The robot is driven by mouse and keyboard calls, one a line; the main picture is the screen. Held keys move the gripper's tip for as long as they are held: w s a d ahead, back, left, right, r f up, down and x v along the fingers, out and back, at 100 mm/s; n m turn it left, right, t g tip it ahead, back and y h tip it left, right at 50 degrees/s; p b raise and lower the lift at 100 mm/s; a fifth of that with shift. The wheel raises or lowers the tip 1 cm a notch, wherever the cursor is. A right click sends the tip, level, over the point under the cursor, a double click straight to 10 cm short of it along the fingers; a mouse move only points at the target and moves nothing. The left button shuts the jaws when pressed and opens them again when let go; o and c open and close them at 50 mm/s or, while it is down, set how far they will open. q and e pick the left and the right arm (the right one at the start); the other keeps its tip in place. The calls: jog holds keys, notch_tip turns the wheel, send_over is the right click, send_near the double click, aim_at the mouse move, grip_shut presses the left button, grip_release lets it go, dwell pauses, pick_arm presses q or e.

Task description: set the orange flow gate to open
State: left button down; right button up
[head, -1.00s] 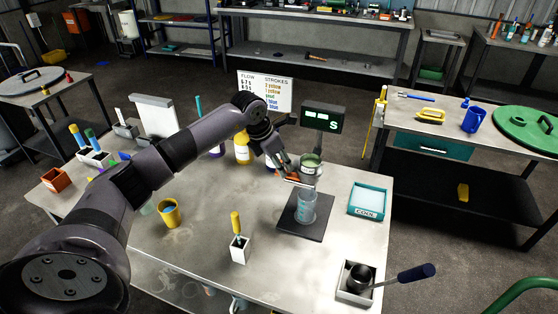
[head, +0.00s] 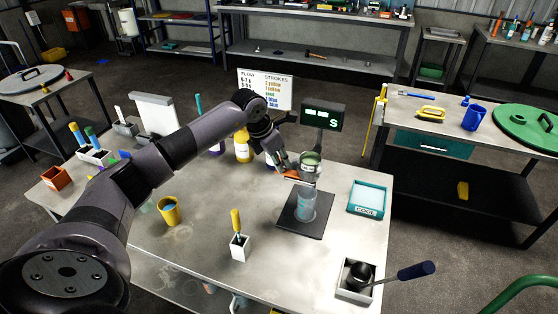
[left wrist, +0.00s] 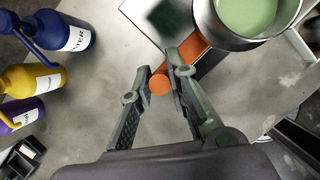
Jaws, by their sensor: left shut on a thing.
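The orange flow gate (head: 291,174) is a short bar that sticks out below the metal cup of green liquid (head: 311,160) on the column. In the left wrist view the gate (left wrist: 196,52) runs up to the cup's underside, and its round orange end (left wrist: 160,84) faces me. My left gripper (head: 284,168) is shut on the gate, with one finger on each side in the left wrist view (left wrist: 165,72). A clear beaker (head: 306,205) stands on the dark base plate (head: 287,222) under the cup. My right gripper is not in view.
A display (head: 324,117) stands behind the column. A teal-rimmed tray (head: 367,197) is to the right, and a white holder with a yellow-handled tool (head: 236,220) is in front. Bottles (head: 242,148) stand close behind my left gripper.

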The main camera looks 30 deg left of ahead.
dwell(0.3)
pick_arm(q)
jog(key=a, duration=0.1)
jog(key=a+b, duration=0.1)
jog(key=a, duration=0.1)
jog(key=shift+s+a+r, duration=0.1)
jog(key=shift+s+a, duration=0.05)
jog(key=shift+s, duration=0.2)
jog(key=c, duration=1.9)
grip_release()
jog(key=o, duration=0.4)
jog(key=shift+s+a, duration=0.1)
jog(key=shift+a, duration=0.05)
jog(key=shift+c, duration=0.2)
